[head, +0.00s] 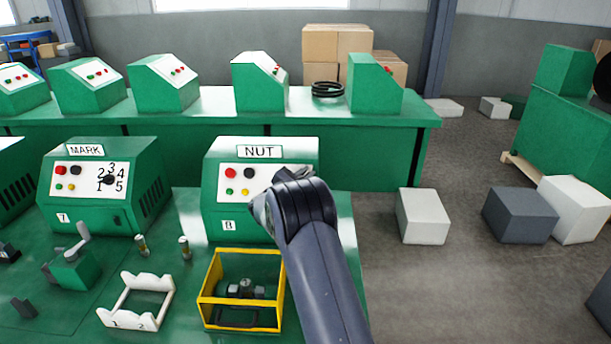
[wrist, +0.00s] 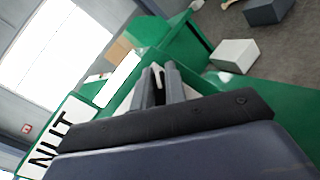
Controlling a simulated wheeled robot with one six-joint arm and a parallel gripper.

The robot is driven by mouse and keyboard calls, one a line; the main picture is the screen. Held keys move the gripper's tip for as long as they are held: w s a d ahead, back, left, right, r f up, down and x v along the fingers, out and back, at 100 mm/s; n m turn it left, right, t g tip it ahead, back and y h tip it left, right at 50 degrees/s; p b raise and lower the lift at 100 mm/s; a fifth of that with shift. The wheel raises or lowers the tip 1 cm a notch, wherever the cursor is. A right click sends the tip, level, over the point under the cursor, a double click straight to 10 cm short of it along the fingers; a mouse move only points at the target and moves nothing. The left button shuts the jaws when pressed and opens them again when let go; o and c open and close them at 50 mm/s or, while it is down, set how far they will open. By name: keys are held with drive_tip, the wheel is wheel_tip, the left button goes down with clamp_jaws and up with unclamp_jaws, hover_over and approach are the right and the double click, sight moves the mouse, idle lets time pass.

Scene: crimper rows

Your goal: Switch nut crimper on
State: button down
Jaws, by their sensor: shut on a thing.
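The nut crimper (head: 213,180) is a green box labelled NUT on the bench, with number 8 below its panel. Its pale panel shows a red and a black button above a green and a yellow one. The NUT label also shows, rotated, in the wrist view (wrist: 48,150). My gripper (wrist: 160,84) is at the right part of the crimper's front, its fingers close together on a small pale thing between them, consistent with the crimper's switch. In the head view my wrist and arm cover the panel's right part, so the switch's setting is hidden.
The MARK crimper (head: 148,165) stands to the left. In front are a yellow-framed tray (head: 204,299) with a metal part, a white rack (head: 168,298) and two small cylinders. A second green bench (head: 385,157) with several machines stands behind. Grey and white blocks lie on the floor at right.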

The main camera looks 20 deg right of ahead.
drive_tip(key=shift+f+g, duration=0.15)
drive_tip(key=shift+g, duration=0.15)
drive_tip(key=m+g+b, duration=0.1)
drive_tip(key=m, duration=0.2)
drive_tip(key=shift+g+h, duration=0.3)
drive_tip(key=shift+g, duration=0.1)
drive_tip(key=m+g, duration=0.2)
drive_tip(key=m, duration=0.1)
drive_tip(key=shift+s+g, duration=0.1)
drive_tip(key=shift+g, duration=0.3)
drive_tip(key=m+g+y+p, duration=0.1)
drive_tip(key=m+g+p, duration=0.1)
drive_tip(key=m, duration=0.1)
drive_tip(key=shift+m+g+y+p, duration=0.3)
drive_tip(key=shift+g+p, duration=0.05)
drive_tip(key=shift+g, duration=0.05)
drive_tip(key=shift+s+m+g+p, duration=0.1)
drive_tip(key=shift+m+g+p, duration=0.3)
drive_tip(key=shift+m+p, duration=0.15)
drive_tip(key=shift+f+m+y, duration=0.15)
drive_tip(key=shift+m+y, duration=0.1)
drive_tip(key=shift+y, duration=0.15)
drive_tip(key=c, duration=1.4)
unclamp_jaws()
drive_tip(key=shift+c, duration=0.2)
